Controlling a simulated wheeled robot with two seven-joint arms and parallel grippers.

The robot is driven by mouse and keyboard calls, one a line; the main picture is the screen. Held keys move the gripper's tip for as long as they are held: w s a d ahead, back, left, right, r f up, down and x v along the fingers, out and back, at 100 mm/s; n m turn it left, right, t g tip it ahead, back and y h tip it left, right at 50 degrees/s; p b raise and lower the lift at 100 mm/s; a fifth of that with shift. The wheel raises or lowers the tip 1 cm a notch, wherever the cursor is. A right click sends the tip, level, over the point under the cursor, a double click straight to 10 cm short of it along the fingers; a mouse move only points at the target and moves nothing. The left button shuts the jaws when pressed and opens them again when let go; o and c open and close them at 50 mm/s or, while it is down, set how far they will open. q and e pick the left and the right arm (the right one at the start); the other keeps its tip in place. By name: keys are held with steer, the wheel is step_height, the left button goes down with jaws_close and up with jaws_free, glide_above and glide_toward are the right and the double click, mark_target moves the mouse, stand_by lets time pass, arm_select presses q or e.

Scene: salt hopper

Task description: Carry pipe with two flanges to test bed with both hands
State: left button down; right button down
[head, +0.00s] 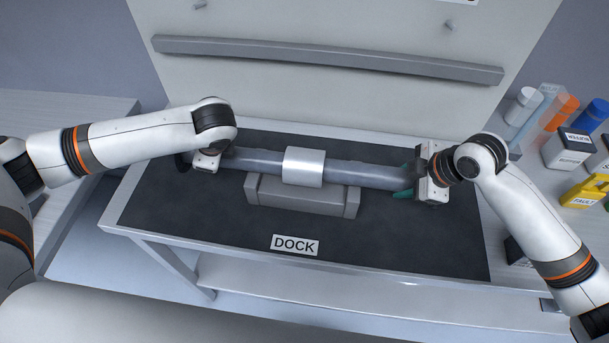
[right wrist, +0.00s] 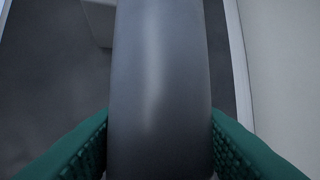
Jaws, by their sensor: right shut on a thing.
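The grey pipe (head: 355,174) lies level across the picture, with a bright silver sleeve (head: 303,167) at its middle. It is over a grey cradle block (head: 300,194); I cannot tell whether it touches it. My right gripper (head: 409,181), with green fingers, is shut on the pipe's right part. In the right wrist view the pipe (right wrist: 160,90) runs between both green finger pads. My left gripper (head: 207,164) is at the pipe's left end, its fingers hidden by its own arm. A dark edge, perhaps a flange, shows beside it. The right flange is hidden.
The cradle stands on a dark mat (head: 400,236) on a white-edged table with a DOCK label (head: 295,244). A back panel carries a long grey rail (head: 330,61). Bottles, a white box (head: 568,149) and a yellow box (head: 588,190) crowd the right side.

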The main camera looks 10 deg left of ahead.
mark_target(402, 169)
arm_select(q)
steer(key=shift+w+r, duration=0.15)
steer(key=shift+r, duration=0.05)
arm_select(e)
steer(key=shift+w+r, duration=0.2)
steer(key=shift+r, duration=0.05)
arm_select(q)
steer(key=shift+r, duration=0.1)
arm_select(e)
steer(key=shift+r, duration=0.1)
